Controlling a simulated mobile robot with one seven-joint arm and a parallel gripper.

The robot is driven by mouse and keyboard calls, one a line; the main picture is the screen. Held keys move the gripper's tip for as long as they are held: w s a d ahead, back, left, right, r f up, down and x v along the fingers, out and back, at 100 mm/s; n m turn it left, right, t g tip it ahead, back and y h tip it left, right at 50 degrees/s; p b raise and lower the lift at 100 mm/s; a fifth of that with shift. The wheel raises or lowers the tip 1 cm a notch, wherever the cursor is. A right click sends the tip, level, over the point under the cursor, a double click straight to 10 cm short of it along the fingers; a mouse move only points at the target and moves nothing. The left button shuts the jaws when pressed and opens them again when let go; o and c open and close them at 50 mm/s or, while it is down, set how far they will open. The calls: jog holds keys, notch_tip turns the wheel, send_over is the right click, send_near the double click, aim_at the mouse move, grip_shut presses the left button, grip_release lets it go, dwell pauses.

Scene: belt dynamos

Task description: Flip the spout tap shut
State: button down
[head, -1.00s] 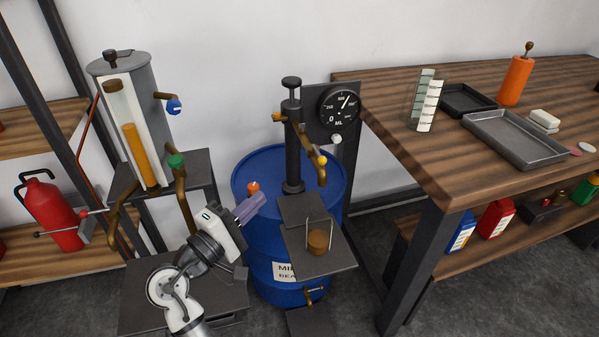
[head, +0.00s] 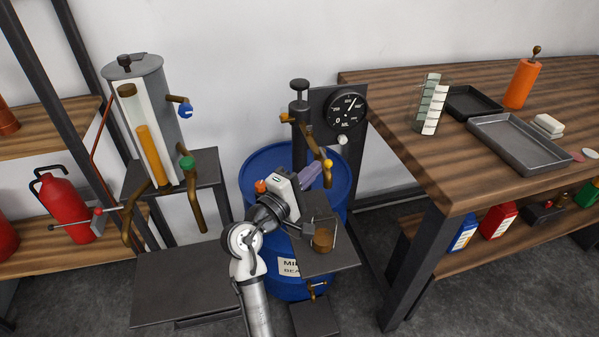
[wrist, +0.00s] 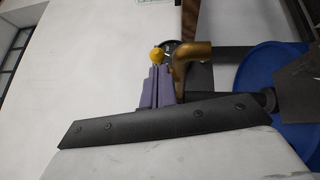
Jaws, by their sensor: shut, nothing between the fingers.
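The spout (head: 309,140) is a brass pipe on the black pump (head: 299,112) that stands on the blue drum (head: 265,170). Its tap has a yellow knob (head: 327,164) near the pipe's lower end. My gripper (head: 318,172), with purple fingers, is shut and empty just left of the knob and a little below it. In the wrist view the closed fingertips (wrist: 160,72) point at the yellow knob (wrist: 157,56), with the brass spout (wrist: 186,62) close on the right. I cannot tell whether the fingers touch the knob.
A small brown cup (head: 323,239) stands on the dark platform (head: 338,262) below the spout. A round dial (head: 346,109) is behind the pump. An orange knob (head: 261,186) is left of my gripper. A wooden workbench (head: 400,150) is on the right, and a tank stand (head: 205,168) on the left.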

dwell(0.3)
jog(key=shift+s+d+n+t+y+p, duration=0.1)
jog(key=shift+d+n+t+y+p, duration=0.7)
jog(key=shift+d+y+p, duration=0.4)
jog(key=shift+a, duration=0.2)
